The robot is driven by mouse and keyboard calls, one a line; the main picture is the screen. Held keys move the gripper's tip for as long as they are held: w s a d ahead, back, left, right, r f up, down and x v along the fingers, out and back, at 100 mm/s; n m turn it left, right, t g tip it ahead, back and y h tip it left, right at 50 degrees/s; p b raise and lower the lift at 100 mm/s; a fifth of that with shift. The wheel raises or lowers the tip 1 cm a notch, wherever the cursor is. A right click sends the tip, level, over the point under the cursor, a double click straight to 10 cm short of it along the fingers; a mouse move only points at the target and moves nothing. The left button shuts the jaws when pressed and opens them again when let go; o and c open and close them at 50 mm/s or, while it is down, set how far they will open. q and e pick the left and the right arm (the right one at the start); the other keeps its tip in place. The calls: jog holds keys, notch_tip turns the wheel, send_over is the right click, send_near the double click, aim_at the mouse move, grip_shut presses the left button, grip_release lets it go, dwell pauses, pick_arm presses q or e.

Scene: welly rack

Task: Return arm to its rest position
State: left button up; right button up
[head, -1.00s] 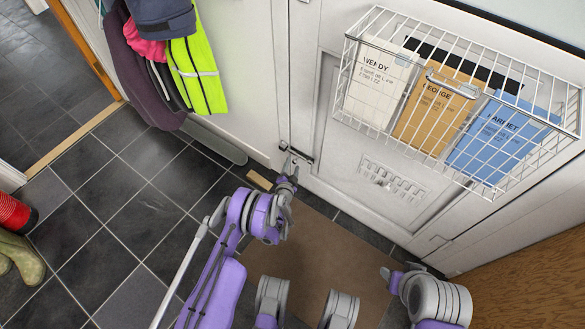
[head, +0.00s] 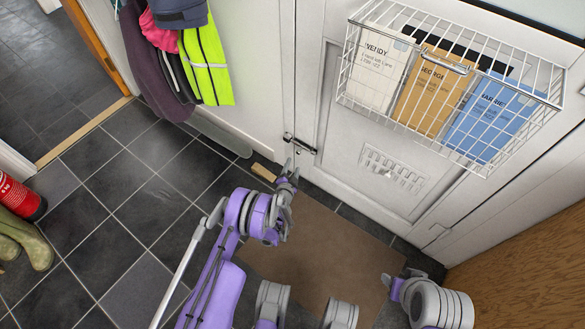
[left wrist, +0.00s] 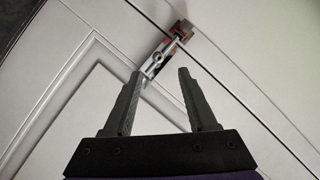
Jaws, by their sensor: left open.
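My left gripper (head: 291,167) points at the white door (head: 325,100), just below the metal bolt (head: 300,145) low on the door's left edge. In the left wrist view my left gripper (left wrist: 160,85) is open with nothing between its two dark fingers. The bolt (left wrist: 165,52) shows beyond the fingertips there, and I see a gap between it and the fingers. My left arm (head: 215,285) reaches up from the bottom of the head view. Part of my right arm (head: 435,300) shows at the lower right; its gripper cannot be made out.
A wire basket (head: 345,98) with several named envelopes hangs on the door. Coats (head: 205,65) hang at the upper left. A red cylinder (head: 20,195) and green boots (head: 28,240) stand at the far left. A brown mat (head: 315,230) lies before the door. Tiled floor (head: 120,190) is clear left of my arm.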

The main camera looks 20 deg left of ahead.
pick_arm(q)
jog(key=shift+r, duration=0.1)
jog(key=w+a+r+n+g+y, duration=0.1)
jog(key=w+a+r+n+y, duration=0.15)
jog(key=r, duration=1.15)
jog(key=s+a+r+n+g, duration=0.35)
jog(key=s+r, duration=0.65)
jog(key=r, duration=0.4)
jog(key=s+d+r+n+g+h, duration=0.1)
jog(key=s+r+g, duration=0.15)
jog(key=s, duration=0.65)
jog(key=s+d+r+n+g, duration=0.1)
jog(key=s+r, duration=0.3)
jog(key=s, duration=0.4)
jog(key=s+d+f+g+h, duration=0.1)
jog(key=s+d, duration=0.1)
jog(key=s, duration=0.7)
jog(key=s+d+f+g+h, duration=0.1)
jog(key=s+d, duration=0.1)
jog(key=s, duration=0.6)
notch_tip(320, 180, up, 27)
jog(key=p, duration=2.3)
jog(key=shift+d+n+t+p, duration=0.15)
jog(key=shift+n+t+p, duration=0.15)
jog(key=shift+n+p, duration=0.1)
pick_arm(e)
notch_tip(320, 180, up, 27)
jog(key=w+t, duration=0.1)
